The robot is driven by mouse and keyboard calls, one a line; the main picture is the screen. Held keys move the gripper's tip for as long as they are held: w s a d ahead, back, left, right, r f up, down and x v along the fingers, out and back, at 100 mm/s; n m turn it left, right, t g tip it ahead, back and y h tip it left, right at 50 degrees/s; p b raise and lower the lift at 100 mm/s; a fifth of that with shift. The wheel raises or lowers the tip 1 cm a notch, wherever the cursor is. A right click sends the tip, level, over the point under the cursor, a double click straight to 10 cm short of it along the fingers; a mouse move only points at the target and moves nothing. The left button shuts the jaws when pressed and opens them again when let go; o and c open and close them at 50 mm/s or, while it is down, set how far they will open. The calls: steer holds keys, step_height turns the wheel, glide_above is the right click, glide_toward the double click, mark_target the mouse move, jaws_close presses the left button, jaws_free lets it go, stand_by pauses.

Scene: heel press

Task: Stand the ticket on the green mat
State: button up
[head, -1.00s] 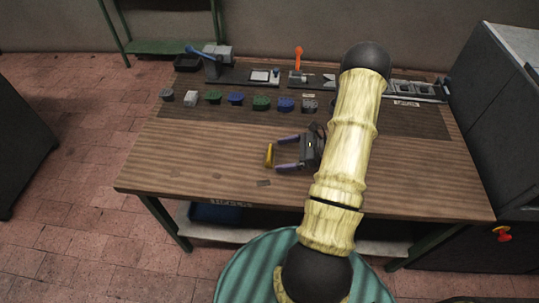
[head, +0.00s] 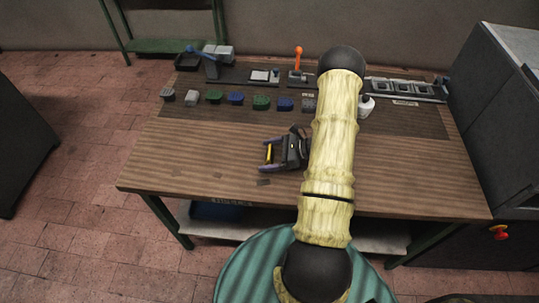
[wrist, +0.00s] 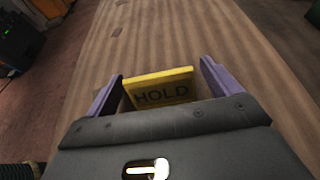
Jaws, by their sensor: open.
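The ticket is a yellow plate marked HOLD (wrist: 160,92), seen upright in the wrist view. In the head view it is a small yellow strip (head: 269,153) on the left middle of the wooden bench. My gripper (head: 262,155) is low over the bench, with its two purple fingers open on either side of the ticket. In the wrist view, the ticket lies between the fingertips, nearer the left finger; I cannot tell whether it touches. I cannot pick out the green mat; my arm covers part of the bench.
A row of small grey, green and blue pieces (head: 236,98) stands behind on a dark strip. Behind it are a blue-handled press (head: 210,62) and an orange lever (head: 298,58). A small dark patch (head: 263,183) lies on the bench near my gripper. The left front wood is clear.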

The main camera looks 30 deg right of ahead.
mark_target(270, 151)
stand_by(0.3)
steer(key=c, duration=1.1)
steer(key=shift+r, duration=0.1)
step_height(270, 151, up, 10)
steer(key=shift+f+b, duration=0.1)
steer(key=shift+b, duration=0.35)
